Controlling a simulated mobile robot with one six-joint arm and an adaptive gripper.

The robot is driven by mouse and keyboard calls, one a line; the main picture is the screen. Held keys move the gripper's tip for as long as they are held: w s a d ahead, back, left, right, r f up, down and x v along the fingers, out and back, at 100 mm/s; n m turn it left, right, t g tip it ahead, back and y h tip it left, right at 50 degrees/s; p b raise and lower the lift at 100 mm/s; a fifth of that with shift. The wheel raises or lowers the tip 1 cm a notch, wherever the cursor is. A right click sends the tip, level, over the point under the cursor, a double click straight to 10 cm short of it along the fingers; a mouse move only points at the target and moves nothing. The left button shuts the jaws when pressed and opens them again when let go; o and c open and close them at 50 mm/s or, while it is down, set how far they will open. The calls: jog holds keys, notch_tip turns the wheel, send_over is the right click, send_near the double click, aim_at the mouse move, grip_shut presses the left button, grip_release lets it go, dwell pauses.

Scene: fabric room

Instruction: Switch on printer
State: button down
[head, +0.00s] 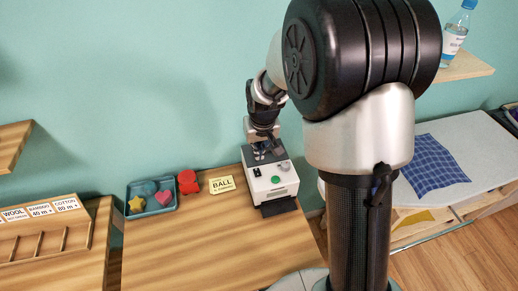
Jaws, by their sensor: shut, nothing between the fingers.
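The printer (270,181) is a small white machine with a dark slot at its front, standing at the right rear of the wooden table. A green button (276,179) and a small green mark near its front edge show on it. My gripper (261,153) is shut and empty, pointing down at the rear top of the printer. Whether it touches the printer cannot be told. My arm hides part of the area behind and to the right.
A labelled wooden rack (45,240) stands left. A white table (485,150) with blue checked cloth (433,168) lies right. The table's front is clear.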

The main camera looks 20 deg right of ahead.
jog(key=b, duration=0.2)
send_over(258, 173)
jog(key=x, duration=0.2)
jog(key=s+x, duration=0.1)
jog(key=x, duration=0.5)
jog(key=shift+s+f, duration=0.3)
jog(key=shift+s, duration=0.05)
jog(key=shift+s+f, duration=0.1)
jog(key=shift+f, duration=0.55)
jog(key=shift+f, duration=0.1)
jog(key=shift+s+f+b, duration=0.25)
jog(key=shift+f+b, duration=0.2)
jog(key=shift+b, duration=0.05)
jog(key=shift+s+r, duration=0.1)
jog(key=shift+s, duration=0.05)
jog(key=shift+w+r, duration=0.1)
jog(key=shift+w, duration=0.8)
jog(key=shift+r, duration=0.1)
jog(key=p+v, duration=0.3)
jog(key=shift+w+r, duration=0.25)
jog(key=shift+r, duration=0.2)
jog(key=s+r+p, duration=0.2)
jog(key=s+r, duration=0.3)
jog(key=r, duration=0.3)
jog(key=shift+r, duration=0.4)
